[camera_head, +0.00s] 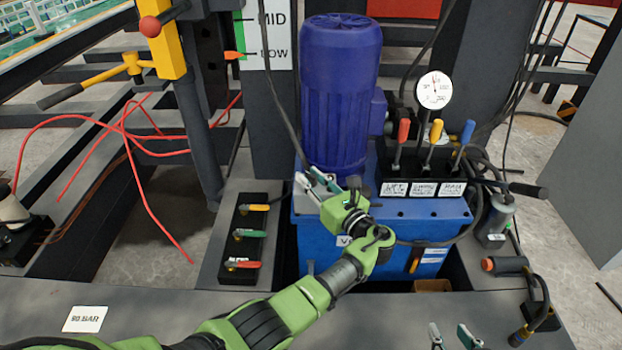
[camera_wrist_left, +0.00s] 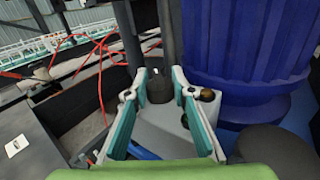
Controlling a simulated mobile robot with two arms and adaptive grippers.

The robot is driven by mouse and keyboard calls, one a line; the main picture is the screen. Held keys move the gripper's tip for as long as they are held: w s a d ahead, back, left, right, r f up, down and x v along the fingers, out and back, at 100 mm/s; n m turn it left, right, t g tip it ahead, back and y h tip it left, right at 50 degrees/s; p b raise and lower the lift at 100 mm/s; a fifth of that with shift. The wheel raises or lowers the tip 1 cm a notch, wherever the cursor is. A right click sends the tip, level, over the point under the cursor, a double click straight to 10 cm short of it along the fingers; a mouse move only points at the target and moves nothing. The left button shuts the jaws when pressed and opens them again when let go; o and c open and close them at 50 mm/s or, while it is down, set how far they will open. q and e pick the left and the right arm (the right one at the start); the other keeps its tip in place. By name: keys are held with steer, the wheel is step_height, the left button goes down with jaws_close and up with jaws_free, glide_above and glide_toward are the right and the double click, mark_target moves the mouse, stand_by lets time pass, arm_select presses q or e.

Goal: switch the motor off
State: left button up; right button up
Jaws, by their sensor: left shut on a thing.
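The blue motor (camera_head: 338,90) stands upright on a blue tank unit (camera_head: 310,225) in the head view. It also fills the upper right of the left wrist view (camera_wrist_left: 245,45). My left gripper (camera_head: 312,183) is at the motor's lower front-left. In the left wrist view its fingers (camera_wrist_left: 160,88) close around a dark knob (camera_wrist_left: 160,92) on top of a grey box (camera_wrist_left: 165,128). The motor's own switch cannot be told apart clearly; the arm covers part of the unit's front. My right gripper (camera_head: 452,338) is at the bottom edge, its fingertips apart and empty.
A black block with red, yellow and blue levers (camera_head: 436,130) and a round gauge (camera_head: 434,90) stand right of the motor. A panel of yellow, green and red handles (camera_head: 245,235) is at left. Red hoses (camera_head: 150,150) hang further left.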

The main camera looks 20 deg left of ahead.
mark_target(311, 174)
arm_select(q)
steer(key=o, duration=1.1)
steer(key=shift+a, duration=0.1)
steer(key=shift+r, duration=0.1)
step_height(311, 174, up, 10)
steer(key=shift+f, duration=0.1)
